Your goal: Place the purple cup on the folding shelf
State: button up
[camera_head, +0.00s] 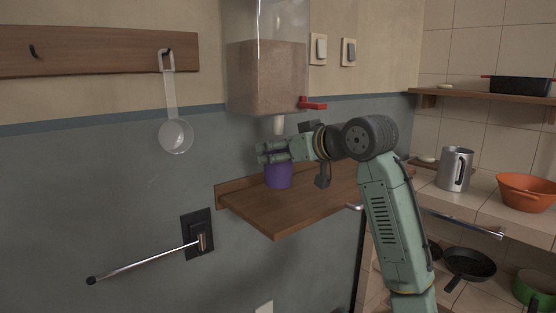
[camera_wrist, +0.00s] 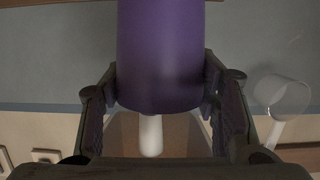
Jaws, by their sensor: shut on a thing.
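The purple cup (camera_head: 279,176) is held upright by my gripper (camera_head: 266,153) in the head view. The wrist view shows the cup (camera_wrist: 160,55) large between the two fingers of my gripper (camera_wrist: 162,88), one finger on each side. The folding shelf (camera_head: 272,216) is a brown wooden board folded out from the grey wall. The cup's bottom overlaps the back part of the board in the head view; I cannot tell whether it touches it. My fingers hide the cup's upper part.
A clear dispenser (camera_head: 267,75) with brown grains and a red lever (camera_head: 313,104) hangs above the cup. A ladle (camera_head: 175,130) hangs at left. The front of the board is bare. A metal mug (camera_head: 455,169) and orange pot (camera_head: 525,191) stand on the right counter.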

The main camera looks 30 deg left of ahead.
aim_at(278, 164)
jog(key=shift+w+a, duration=0.35)
jog(key=shift+w, duration=0.05)
jog(key=f, duration=0.3)
jog(key=shift+w+a+f+p, duration=0.1)
jog(key=shift+w+a+p, duration=0.1)
jog(key=shift+w+p, duration=0.15)
jog(key=shift+s+f, duration=0.1)
jog(key=shift+f, duration=0.15)
jog(key=shift+f, duration=0.1)
jog(key=shift+f, duration=0.15)
jog(key=o, duration=1.1)
jog(key=shift+c, duration=0.2)
jog(key=shift+r, duration=0.25)
jog(key=b+v, duration=0.1)
jog(key=v, duration=1.1)
jog(key=shift+b, duration=0.35)
